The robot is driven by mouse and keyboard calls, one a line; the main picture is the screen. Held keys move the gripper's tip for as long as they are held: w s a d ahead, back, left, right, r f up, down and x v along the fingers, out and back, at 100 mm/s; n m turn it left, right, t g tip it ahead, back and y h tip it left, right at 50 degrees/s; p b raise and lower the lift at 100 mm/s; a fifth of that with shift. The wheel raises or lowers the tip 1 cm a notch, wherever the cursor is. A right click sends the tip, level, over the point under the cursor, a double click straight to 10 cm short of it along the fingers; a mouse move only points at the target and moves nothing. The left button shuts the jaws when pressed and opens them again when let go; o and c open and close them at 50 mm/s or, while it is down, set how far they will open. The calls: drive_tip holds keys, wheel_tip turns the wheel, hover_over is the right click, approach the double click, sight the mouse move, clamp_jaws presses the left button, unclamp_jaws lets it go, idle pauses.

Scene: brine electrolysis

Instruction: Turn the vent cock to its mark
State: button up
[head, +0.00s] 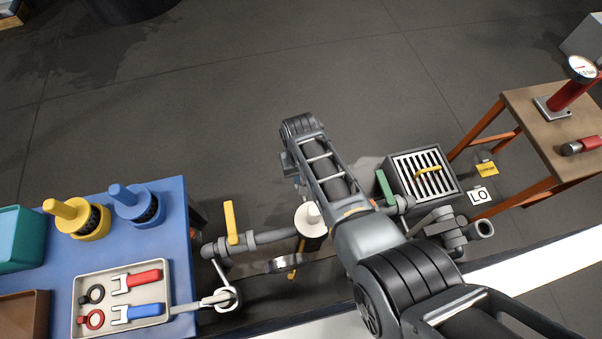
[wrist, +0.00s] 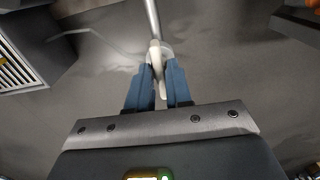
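In the wrist view, the two blue fingers of my gripper (wrist: 160,72) reach toward a pale, cream-coloured lever (wrist: 157,58). The lever lies between the fingertips, and a narrow gap shows between the fingers lower down. I cannot tell if they press on it. A grey rod or pipe (wrist: 152,18) runs up behind the lever. In the head view my arm hides most of the gripper. A white-topped fitting (head: 309,215) stands just left of my arm. Which part is the vent cock, and its mark, I cannot make out.
A yellow-handled valve (head: 232,223) and a green-handled valve (head: 385,188) sit on the piping. A grated box (head: 399,170) stands right of my arm. A blue table (head: 60,246) with a tool tray (head: 88,325) is at left, a wooden table (head: 530,103) at right. Open floor lies beyond.

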clamp_jaws()
drive_tip(key=shift+m, duration=0.3)
drive_tip(key=m, duration=0.7)
drive_tip(key=shift+p, duration=0.35)
drive_tip(key=m, duration=0.6)
drive_tip(key=shift+m, duration=2.1)
